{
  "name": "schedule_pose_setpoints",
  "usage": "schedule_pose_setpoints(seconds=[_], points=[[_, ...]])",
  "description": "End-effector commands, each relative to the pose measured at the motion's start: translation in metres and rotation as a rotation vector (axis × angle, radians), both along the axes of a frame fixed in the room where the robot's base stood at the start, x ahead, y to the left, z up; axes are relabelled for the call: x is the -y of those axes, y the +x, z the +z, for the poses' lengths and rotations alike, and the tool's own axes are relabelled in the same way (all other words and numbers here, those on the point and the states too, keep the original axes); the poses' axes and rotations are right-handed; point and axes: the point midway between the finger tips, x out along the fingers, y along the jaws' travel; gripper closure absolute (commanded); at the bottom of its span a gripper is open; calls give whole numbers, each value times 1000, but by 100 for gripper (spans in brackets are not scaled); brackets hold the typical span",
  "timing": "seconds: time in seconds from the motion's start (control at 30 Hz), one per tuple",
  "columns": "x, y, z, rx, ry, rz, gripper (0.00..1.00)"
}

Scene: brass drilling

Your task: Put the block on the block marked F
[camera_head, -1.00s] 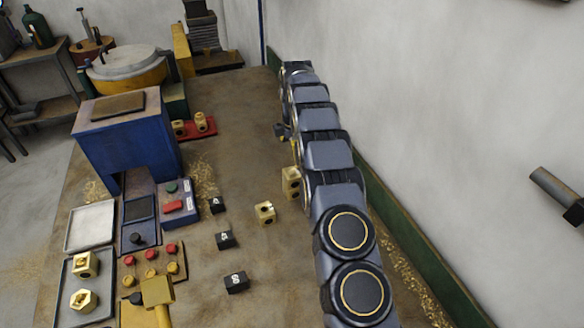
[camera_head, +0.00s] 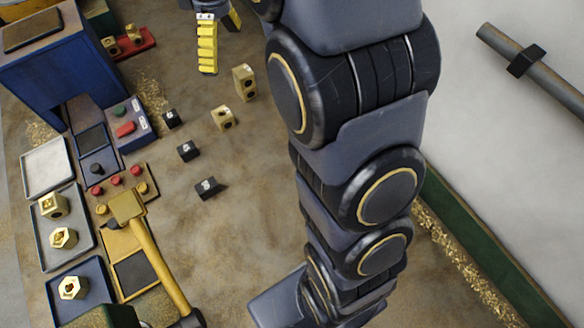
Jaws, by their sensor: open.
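Three small black blocks with white marks stand in a line on the bench: a far one (camera_head: 171,119), a middle one (camera_head: 188,151) and a near one (camera_head: 207,187). The marks are too small to read surely, so I cannot tell which is F. To their right are two brass blocks with dark holes, a squat one (camera_head: 223,118) and a taller one (camera_head: 245,82). My gripper (camera_head: 222,44) is at the top edge, partly cut off, with yellow finger pads. It is open, appears empty and is beyond the brass blocks in the picture.
A red tray (camera_head: 135,47) with brass pieces sits at the back left by a blue machine (camera_head: 55,50). Trays, red buttons and a hammer (camera_head: 150,240) fill the left side. The bench between the blocks and my arm is clear.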

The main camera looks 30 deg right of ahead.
Motion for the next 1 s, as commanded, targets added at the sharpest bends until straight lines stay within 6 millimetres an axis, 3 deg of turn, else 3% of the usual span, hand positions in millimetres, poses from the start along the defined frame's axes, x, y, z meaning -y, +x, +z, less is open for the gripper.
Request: schedule_pose_setpoints(seconds=[0.03,0.2,0.4,0.5,0.7,1.0], points=[[-7,-26,9,-4,-7,-66,13],[-25,-106,19,-31,-33,-310,13],[-37,-199,11,-58,-74,-584,13],[-38,-232,5,-56,-96,-691,13],[-39,-263,-5,-58,-111,-800,13],[-39,-265,-5,-59,-112,-813,13]])
